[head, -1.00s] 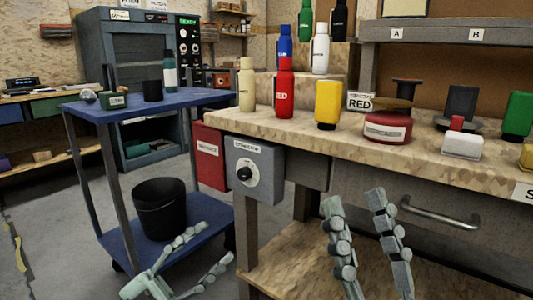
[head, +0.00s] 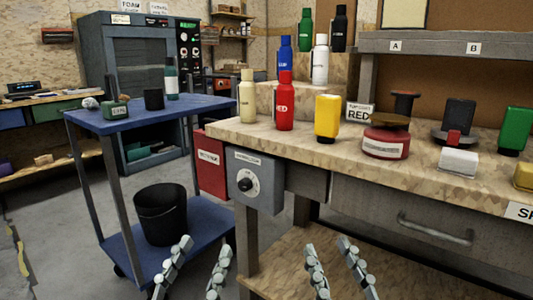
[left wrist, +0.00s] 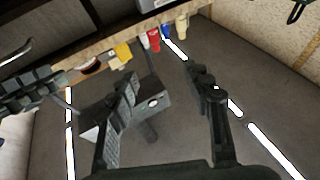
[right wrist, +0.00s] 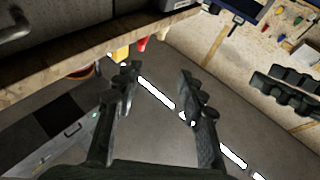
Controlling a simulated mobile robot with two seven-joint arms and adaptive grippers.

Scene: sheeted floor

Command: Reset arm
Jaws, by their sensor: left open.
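My left gripper (head: 206,246) points upward at the bottom of the head view, in front of the blue cart's lower shelf. Its fingers are apart with nothing between them, as the left wrist view (left wrist: 167,82) also shows. My right gripper (head: 327,246) points upward to its right, in front of the workbench's lower wooden shelf. Its fingers are also apart and empty, as in the right wrist view (right wrist: 158,76). Both grippers are below the bench top in the picture and hold nothing.
The workbench (head: 240,132) carries cream (head: 247,97), red (head: 285,102) and yellow (head: 326,118) bottles and a red tin (head: 386,141). A grey box with a dial (head: 254,180) hangs at its front. The blue cart (head: 130,119) with a black bin (head: 160,214) stands left.

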